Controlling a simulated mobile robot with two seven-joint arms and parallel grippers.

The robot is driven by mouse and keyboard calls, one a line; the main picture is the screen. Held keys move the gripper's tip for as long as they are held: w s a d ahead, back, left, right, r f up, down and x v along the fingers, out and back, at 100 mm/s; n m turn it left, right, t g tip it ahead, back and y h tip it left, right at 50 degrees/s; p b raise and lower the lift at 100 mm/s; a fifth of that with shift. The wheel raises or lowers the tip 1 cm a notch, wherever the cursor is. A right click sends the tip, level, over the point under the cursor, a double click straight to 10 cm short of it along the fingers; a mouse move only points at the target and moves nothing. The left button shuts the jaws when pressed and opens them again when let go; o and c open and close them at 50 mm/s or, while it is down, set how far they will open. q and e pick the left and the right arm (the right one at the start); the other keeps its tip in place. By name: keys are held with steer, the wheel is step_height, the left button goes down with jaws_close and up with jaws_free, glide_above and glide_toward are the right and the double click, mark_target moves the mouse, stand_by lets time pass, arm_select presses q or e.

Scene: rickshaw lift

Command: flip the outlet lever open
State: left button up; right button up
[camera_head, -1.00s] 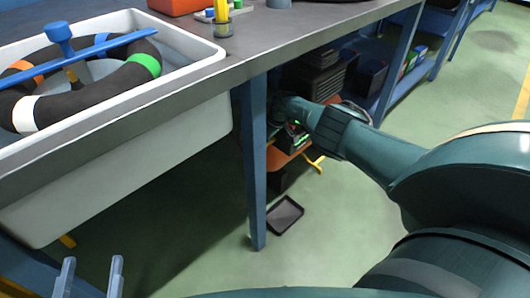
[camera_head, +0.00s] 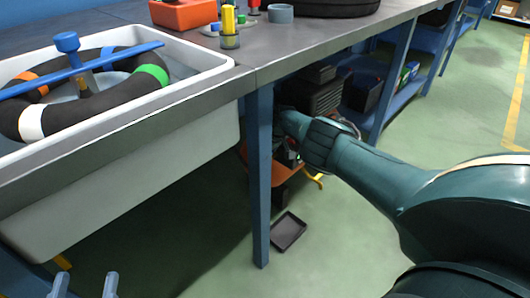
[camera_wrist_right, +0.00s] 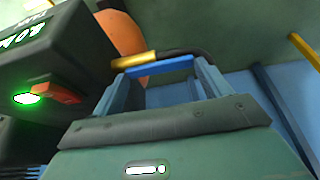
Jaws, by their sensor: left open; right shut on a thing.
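In the head view my right forearm reaches under the bench to an orange cart (camera_head: 288,172); the right fingertips are hidden there. My left gripper (camera_head: 85,288) is open and empty at the bottom left.
A blue bench leg (camera_head: 260,180) stands close beside the right arm's reach. A white basin (camera_head: 120,135) with a black tube ring (camera_head: 110,105) hangs at the left. A black tray (camera_head: 288,232) lies on the green floor. Dark crates (camera_head: 315,95) stand behind the arm.

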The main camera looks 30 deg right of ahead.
steer(key=shift+w+r, duration=0.15)
steer(key=o, duration=1.4)
arm_select(q)
steer(key=shift+a, duration=0.1)
arm_select(e)
steer(key=shift+s+d, duration=0.1)
steer(key=shift+s, duration=0.1)
